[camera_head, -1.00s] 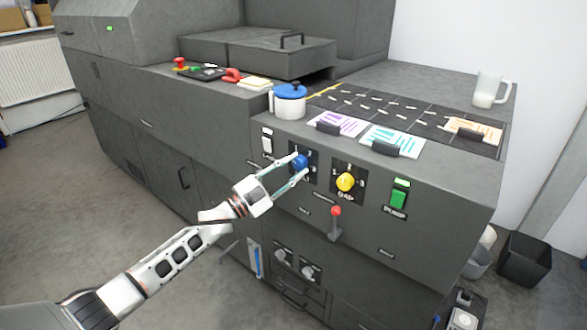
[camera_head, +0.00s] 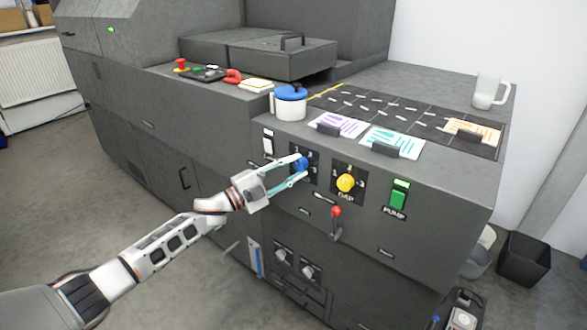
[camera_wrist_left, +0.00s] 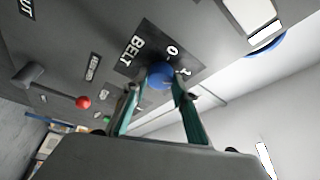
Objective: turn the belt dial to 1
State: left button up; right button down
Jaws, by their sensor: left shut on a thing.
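The belt dial (camera_head: 300,164) is a round blue knob on a black plate on the machine's front. In the left wrist view the blue knob (camera_wrist_left: 160,75) sits beside the word BELT, with a 0 and another mark printed around it. My left gripper (camera_head: 303,170) is shut on the knob, one finger on each side; its fingers also show in the wrist view (camera_wrist_left: 157,92). The knob's pointer is hidden, so I cannot tell its setting. My right gripper is not in view.
A yellow dial (camera_head: 346,183) marked GAP is just right of the belt dial. A green PUMP switch (camera_head: 399,194) is farther right. A red-knobbed lever (camera_head: 336,212) hangs below. A blue-lidded pot (camera_head: 290,102) stands on the ledge above.

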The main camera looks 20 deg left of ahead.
pick_arm(q)
jog(key=o, duration=1.1)
jog(key=shift+s+a+f, duration=0.15)
jog(key=shift+s+a, duration=0.15)
jog(key=shift+s, duration=0.1)
jog(key=v, duration=1.1)
